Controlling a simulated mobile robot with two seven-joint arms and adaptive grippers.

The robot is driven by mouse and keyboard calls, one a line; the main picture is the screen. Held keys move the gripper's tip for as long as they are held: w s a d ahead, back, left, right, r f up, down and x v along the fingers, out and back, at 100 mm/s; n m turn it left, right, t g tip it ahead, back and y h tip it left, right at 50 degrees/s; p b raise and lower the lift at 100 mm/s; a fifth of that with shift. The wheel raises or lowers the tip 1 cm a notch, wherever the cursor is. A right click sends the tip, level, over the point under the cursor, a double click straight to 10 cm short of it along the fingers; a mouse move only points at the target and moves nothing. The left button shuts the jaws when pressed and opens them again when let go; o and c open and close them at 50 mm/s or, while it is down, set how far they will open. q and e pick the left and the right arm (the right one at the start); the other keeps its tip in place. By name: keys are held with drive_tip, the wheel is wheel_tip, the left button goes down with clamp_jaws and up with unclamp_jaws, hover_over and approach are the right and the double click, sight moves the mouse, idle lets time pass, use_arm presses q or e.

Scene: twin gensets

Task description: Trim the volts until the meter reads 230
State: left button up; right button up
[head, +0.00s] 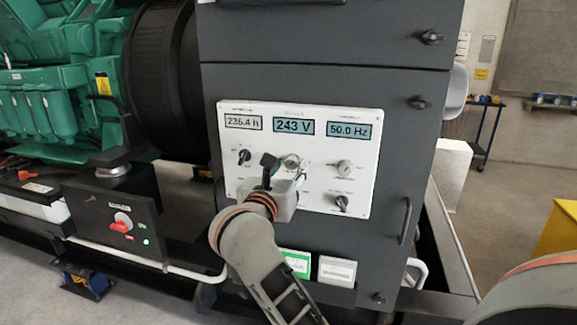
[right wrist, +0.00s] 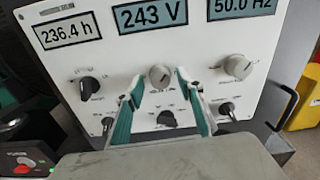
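The white control panel (head: 232,180) on the dark cabinet carries the volt meter (head: 294,126), which reads 243 V; it also shows in the right wrist view (right wrist: 151,15). Below it is a light grey round knob (head: 291,161), also in the right wrist view (right wrist: 160,77). My right gripper (head: 282,168) is open at the panel. In the right wrist view its two fingertips stand on either side of this knob, with a gap at each side; whether they reach past its face I cannot tell. Small labels are unreadable. My left gripper is not in view.
Other displays read 236.4 h (head: 244,122) and 50.0 Hz (head: 348,130). A second grey knob (head: 344,167), a black selector (head: 244,156) and a lower black selector (head: 341,202) are nearby. A red switch (head: 122,222) sits on a box at left. A cabinet handle (head: 405,222) stands at right.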

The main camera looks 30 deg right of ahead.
drive_tip(key=shift+s, duration=0.15)
drive_tip(key=shift+c, duration=0.7)
clamp_jaws()
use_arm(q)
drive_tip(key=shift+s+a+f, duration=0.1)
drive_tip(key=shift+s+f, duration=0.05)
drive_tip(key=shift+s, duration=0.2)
